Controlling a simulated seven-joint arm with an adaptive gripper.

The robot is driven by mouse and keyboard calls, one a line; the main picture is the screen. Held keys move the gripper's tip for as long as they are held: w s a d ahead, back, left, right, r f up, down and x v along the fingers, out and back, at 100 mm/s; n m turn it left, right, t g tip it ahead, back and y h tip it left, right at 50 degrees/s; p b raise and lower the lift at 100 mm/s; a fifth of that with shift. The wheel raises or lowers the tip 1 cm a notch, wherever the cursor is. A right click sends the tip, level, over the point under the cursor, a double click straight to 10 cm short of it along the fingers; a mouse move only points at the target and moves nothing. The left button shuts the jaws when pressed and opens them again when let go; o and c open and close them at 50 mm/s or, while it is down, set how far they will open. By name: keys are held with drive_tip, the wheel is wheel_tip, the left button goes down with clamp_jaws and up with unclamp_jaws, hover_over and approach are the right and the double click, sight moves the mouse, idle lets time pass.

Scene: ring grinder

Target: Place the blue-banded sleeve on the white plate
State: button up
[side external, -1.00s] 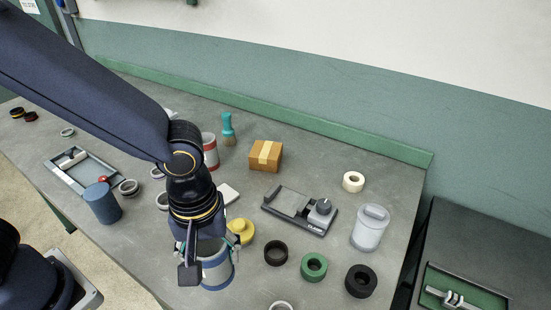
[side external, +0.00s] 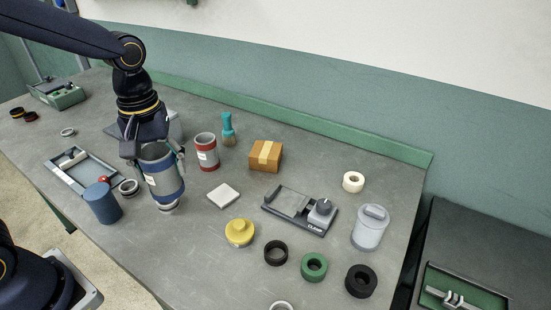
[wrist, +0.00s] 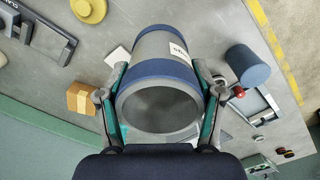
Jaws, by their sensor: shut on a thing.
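The blue-banded sleeve (side external: 163,180) is a grey cylinder with blue bands at its ends and a white label. My gripper (side external: 153,155) is shut on it, one finger on each side, and holds it upright. The wrist view also shows the sleeve (wrist: 160,75) between the fingers of my gripper (wrist: 162,98). The white plate (side external: 223,195) is a small pale square lying bare on the bench, right of the sleeve and apart from it. In the wrist view, the plate (wrist: 116,56) is partly hidden behind the sleeve and finger.
A red-banded can (side external: 206,152) stands behind the plate, and a yellow knobbed disc (side external: 240,233) lies in front of it. A grey ring (side external: 168,208) shows just below the sleeve. A blue cylinder (side external: 103,204) and a tray (side external: 67,175) are at left.

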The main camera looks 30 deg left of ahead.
drive_tip(key=w+f, duration=0.3)
drive_tip(key=w, duration=0.1)
drive_tip(key=w+f, duration=0.3)
drive_tip(key=w, duration=0.2)
drive_tip(key=w+f, duration=0.3)
drive_tip(key=w, duration=0.1)
drive_tip(key=shift+w+d+f, duration=0.3)
drive_tip(key=shift+d, duration=0.05)
drive_tip(key=shift+w+f, duration=0.15)
drive_tip(key=shift+f, duration=1.55)
drive_tip(key=shift+f, duration=0.1)
drive_tip(key=o, duration=1.1)
drive_tip(key=shift+o, duration=0.2)
